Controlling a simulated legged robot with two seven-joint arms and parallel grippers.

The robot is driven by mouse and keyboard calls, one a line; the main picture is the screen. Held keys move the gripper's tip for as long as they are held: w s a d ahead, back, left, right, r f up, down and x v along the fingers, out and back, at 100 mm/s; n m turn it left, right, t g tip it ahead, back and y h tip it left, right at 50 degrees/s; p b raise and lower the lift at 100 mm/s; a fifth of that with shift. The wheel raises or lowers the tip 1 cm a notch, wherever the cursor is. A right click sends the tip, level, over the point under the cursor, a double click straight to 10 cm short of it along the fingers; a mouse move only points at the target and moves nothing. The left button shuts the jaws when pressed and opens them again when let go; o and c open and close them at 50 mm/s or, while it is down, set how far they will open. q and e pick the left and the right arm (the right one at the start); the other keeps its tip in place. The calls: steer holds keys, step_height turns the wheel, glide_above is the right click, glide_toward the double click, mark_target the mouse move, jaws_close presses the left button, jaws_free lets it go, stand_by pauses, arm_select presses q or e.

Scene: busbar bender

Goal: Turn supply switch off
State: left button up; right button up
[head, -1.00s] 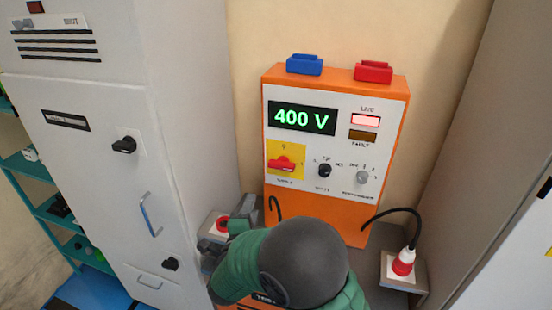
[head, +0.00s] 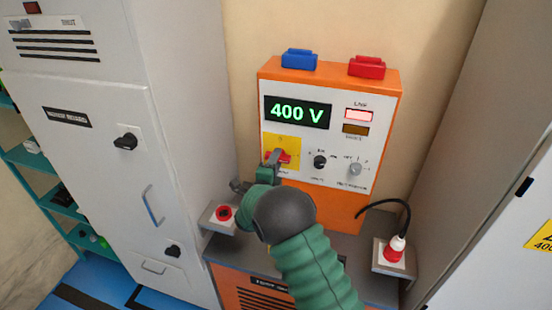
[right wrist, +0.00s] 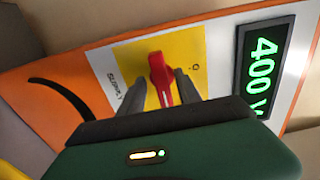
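The supply switch is a red rotary knob (head: 284,156) on a yellow plate at the left of the orange power unit's front panel. In the right wrist view the red knob (right wrist: 161,78) stands between my right gripper's two fingers, with its white mark pointing towards the gripper. My right gripper (head: 257,172) is open at the switch, and one finger partly covers the knob in the head view. In the wrist view the fingertips (right wrist: 161,80) straddle the knob with small gaps; contact cannot be told. My left gripper is not in view.
The display (head: 298,112) reads 400 V and the lamp (head: 359,115) above the fault lamp is lit. A black knob (head: 320,162) and a grey knob (head: 355,169) sit right of the switch. A red socket (head: 224,213) and a red plug (head: 394,251) flank the unit.

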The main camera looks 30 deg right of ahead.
steer(key=shift+r, duration=0.1)
jaws_close()
steer(key=shift+n, duration=0.3)
steer(key=n, duration=1.7)
steer(key=shift+f, duration=0.25)
steer(key=shift+n, duration=0.3)
stand_by(0.5)
